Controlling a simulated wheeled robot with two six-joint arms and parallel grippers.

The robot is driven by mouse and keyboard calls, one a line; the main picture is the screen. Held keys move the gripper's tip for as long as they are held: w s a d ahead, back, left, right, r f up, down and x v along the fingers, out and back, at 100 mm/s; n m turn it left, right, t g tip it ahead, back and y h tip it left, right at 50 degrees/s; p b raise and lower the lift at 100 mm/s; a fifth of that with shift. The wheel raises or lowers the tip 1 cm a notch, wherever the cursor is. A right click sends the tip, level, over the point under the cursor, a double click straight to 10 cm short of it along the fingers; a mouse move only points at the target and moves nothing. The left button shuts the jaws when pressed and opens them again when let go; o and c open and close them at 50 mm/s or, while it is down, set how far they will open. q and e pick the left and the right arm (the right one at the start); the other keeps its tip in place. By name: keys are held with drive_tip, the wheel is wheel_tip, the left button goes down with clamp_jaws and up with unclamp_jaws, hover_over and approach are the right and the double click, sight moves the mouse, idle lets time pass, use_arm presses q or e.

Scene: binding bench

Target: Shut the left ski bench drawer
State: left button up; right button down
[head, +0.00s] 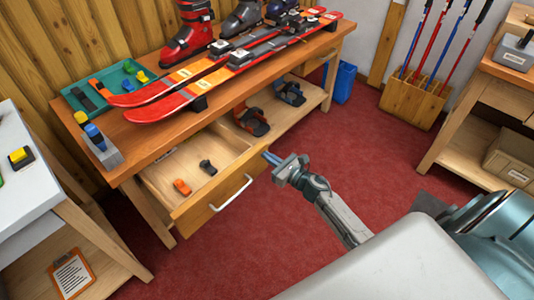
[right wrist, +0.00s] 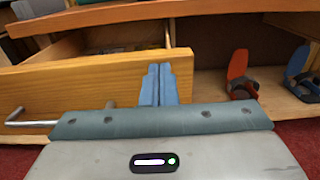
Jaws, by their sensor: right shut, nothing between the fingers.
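The left ski bench drawer (head: 216,196) stands pulled out from under the ski bench (head: 150,136), with an orange item (head: 182,187) and a dark item (head: 208,167) inside. Its front panel and silver handle (head: 231,193) face the room. My right gripper (head: 269,158) is shut and empty, near the right end of the drawer front. In the right wrist view its blue fingers (right wrist: 159,84) overlap the right end of the drawer front (right wrist: 70,90); I cannot tell whether they touch it. My left gripper is not in view.
Red skis (head: 180,103), boots (head: 186,35) and a green tray (head: 103,92) are on the bench top. Bindings (head: 251,121) sit on the lower shelf right of the drawer. A white table (head: 25,150) stands left. Red carpet (head: 330,140) in front is clear.

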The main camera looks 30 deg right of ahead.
sight(246, 142)
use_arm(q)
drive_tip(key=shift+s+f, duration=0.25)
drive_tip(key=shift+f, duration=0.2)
use_arm(e)
drive_tip(key=shift+w+a, duration=0.15)
drive_tip(key=shift+w, duration=0.35)
